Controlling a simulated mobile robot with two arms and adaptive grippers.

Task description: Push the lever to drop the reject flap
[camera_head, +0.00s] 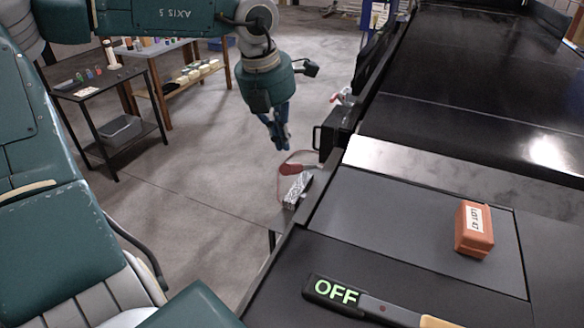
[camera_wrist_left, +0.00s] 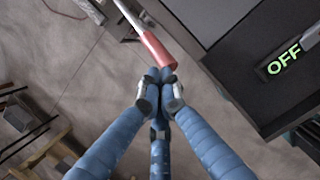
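The lever has a red grip (camera_head: 291,169) at the left side of the conveyor. In the left wrist view the red grip (camera_wrist_left: 157,48) is on a metal rod that runs to the upper left. My left gripper (camera_head: 279,138) hangs over open floor beside the conveyor, near the grip. Its blue fingers (camera_wrist_left: 159,78) are drawn together at the tips, with nothing seen between them. The tips lie close to the grip's end; I cannot tell whether they touch. The flap is not clearly identifiable. My right gripper is out of view.
A wand reading OFF (camera_head: 336,292) lies on the near dark surface. A black box (camera_head: 336,130) juts from the conveyor's side. Tables (camera_head: 88,88) stand at the left beyond free floor.

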